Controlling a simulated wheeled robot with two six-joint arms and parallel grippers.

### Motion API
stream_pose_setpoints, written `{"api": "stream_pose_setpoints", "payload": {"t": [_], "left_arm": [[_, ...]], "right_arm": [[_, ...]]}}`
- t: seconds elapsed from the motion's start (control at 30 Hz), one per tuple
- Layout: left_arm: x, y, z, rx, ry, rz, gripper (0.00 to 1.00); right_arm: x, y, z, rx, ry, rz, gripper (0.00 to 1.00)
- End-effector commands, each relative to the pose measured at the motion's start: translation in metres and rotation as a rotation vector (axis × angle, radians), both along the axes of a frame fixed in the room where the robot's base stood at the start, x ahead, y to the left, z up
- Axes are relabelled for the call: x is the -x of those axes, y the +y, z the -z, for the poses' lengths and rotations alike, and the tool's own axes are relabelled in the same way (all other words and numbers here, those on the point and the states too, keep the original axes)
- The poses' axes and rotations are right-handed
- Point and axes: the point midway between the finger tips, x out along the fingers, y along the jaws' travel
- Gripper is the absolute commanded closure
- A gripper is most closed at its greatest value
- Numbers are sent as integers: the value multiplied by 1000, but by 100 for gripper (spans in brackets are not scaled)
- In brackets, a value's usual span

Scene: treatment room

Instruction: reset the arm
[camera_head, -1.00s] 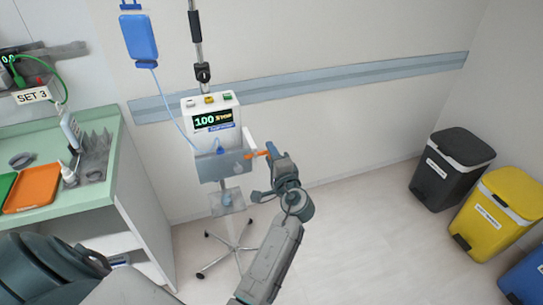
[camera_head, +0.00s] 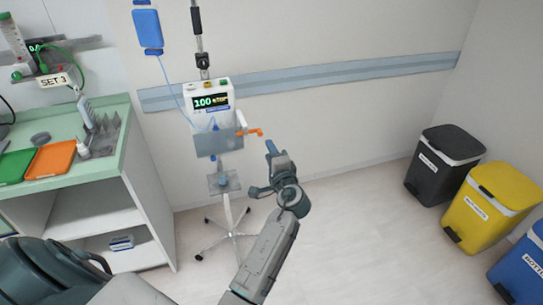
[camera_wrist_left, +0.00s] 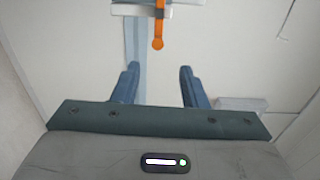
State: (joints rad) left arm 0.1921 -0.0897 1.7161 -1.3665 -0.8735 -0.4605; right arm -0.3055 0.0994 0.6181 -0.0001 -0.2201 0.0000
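My left gripper (camera_head: 262,170) is in front of the wheeled stand, a little to the right of the pump's orange lever (camera_head: 249,132) and below it. In the left wrist view its two fingers (camera_wrist_left: 157,85) stand wide apart with nothing between them. The orange lever also shows there (camera_wrist_left: 158,43), beyond the fingertips and clear of them. The white infusion pump (camera_head: 210,104) has a lit display reading 100 and a word too small to read surely. My right gripper is not in view.
A blue drip bag (camera_head: 147,29) hangs on the left. A green counter (camera_head: 108,158) with green and orange trays (camera_head: 51,158) stands at the left. Black (camera_head: 441,165), yellow (camera_head: 490,210) and blue (camera_head: 521,268) bins stand along the right. The floor between is clear.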

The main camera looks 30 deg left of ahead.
Motion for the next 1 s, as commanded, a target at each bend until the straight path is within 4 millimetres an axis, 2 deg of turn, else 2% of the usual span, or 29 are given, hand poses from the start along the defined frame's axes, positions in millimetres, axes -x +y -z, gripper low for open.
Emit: {"api": "stream_pose_setpoints", "payload": {"t": [0.37,0.53,0.6,0.67,0.77,0.87,0.9,0.97,1.0], "left_arm": [[0,0,0,-1,1,0,61],[-1,0,3,3,4,3,61],[-2,-1,16,17,21,17,61],[-3,-4,37,44,47,39,61],[-2,-10,96,125,113,93,61],[9,-18,171,243,194,149,61],[16,-22,201,294,223,166,61],[30,-27,245,373,269,185,61],[43,-30,274,428,296,191,61]], "right_arm": [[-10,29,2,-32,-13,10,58],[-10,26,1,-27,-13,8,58],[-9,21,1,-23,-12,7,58],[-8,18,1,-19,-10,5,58],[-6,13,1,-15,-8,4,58],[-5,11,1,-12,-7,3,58],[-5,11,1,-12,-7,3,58],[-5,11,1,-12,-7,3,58],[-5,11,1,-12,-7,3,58]]}}
